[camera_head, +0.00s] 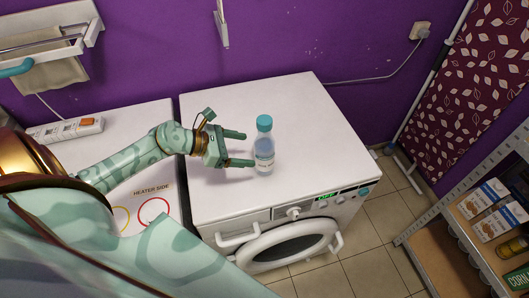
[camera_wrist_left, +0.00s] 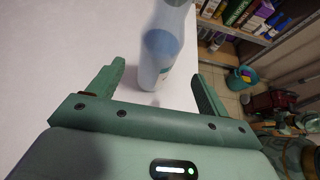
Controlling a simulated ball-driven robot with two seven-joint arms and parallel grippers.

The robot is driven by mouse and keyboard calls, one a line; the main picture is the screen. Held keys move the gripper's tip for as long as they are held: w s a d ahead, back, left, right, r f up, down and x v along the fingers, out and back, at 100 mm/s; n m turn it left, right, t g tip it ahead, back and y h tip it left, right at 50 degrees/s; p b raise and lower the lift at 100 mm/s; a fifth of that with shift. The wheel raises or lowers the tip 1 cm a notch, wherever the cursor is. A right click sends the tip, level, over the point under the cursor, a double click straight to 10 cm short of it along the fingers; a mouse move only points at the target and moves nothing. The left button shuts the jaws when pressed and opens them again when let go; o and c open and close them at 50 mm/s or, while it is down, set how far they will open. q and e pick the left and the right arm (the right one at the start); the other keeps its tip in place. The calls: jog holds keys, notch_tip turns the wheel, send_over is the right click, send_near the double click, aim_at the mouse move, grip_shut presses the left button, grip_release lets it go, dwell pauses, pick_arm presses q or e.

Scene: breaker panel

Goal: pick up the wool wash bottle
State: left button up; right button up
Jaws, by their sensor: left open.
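The wool wash bottle (camera_head: 264,150) is clear with a teal cap and a pale label. It stands upright on the white washing machine top (camera_head: 300,110). My left gripper (camera_head: 243,149) is open just to the left of the bottle, with its fingers pointing at it. In the left wrist view the bottle (camera_wrist_left: 161,45) stands beyond and between the two open fingertips (camera_wrist_left: 162,75), and its top is cut off by the frame edge. The fingers do not grip it. My right gripper does not show.
A second white surface marked "HEATER SIDE" (camera_head: 152,190) lies left of the washer, with a power strip (camera_head: 65,130) at its back. A metal shelf with boxes (camera_head: 490,210) stands at the right. The washer top around the bottle is otherwise clear.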

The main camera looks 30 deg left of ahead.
aim_at(265, 152)
pick_arm(q)
jog(key=x, duration=0.8)
jog(key=shift+w+a+f+b, duration=0.15)
jog(key=shift+a+f+b, duration=0.1)
jog(key=shift+f+b, duration=0.05)
jog(key=c, duration=1.3)
